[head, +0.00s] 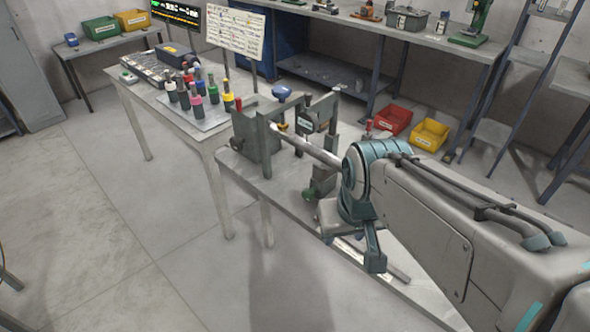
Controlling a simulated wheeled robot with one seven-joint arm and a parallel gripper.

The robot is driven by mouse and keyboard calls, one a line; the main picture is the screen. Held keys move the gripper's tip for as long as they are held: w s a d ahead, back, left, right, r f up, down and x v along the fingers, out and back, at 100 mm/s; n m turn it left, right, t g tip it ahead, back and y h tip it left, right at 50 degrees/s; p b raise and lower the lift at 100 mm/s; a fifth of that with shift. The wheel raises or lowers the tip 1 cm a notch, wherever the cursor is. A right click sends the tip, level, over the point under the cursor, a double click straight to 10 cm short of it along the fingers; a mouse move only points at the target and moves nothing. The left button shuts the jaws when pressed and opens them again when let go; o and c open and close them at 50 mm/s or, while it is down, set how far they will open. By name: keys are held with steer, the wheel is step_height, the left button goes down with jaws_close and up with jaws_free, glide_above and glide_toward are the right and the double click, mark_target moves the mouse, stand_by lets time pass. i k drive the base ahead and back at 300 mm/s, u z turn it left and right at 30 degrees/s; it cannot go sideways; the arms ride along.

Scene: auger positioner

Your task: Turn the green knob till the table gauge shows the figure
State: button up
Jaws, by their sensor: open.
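A green knob (308,195) sits low on the front of the grey metal fixture on the narrow bench, left of my gripper. My gripper (350,248) is open over the bench, its fingers apart and pointing down, with no object seen between them. It appears to the right of the green knob and apart from it. A small light-faced box (304,122) on the fixture may be the table gauge; its figure is too small to read. My arm hides part of the fixture and bench.
The narrow bench (240,174) carries a metal rod across the fixture. A table to its left holds a tray of several coloured-handled tools (205,92) and a printed sign (235,31). Red (393,120) and yellow (430,134) bins stand behind.

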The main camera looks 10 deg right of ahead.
mark_target(308, 194)
steer(key=u, duration=0.55)
steer(key=k, duration=0.65)
steer(key=u, duration=0.7)
steer(key=i, duration=1.15)
steer(key=z, duration=0.7)
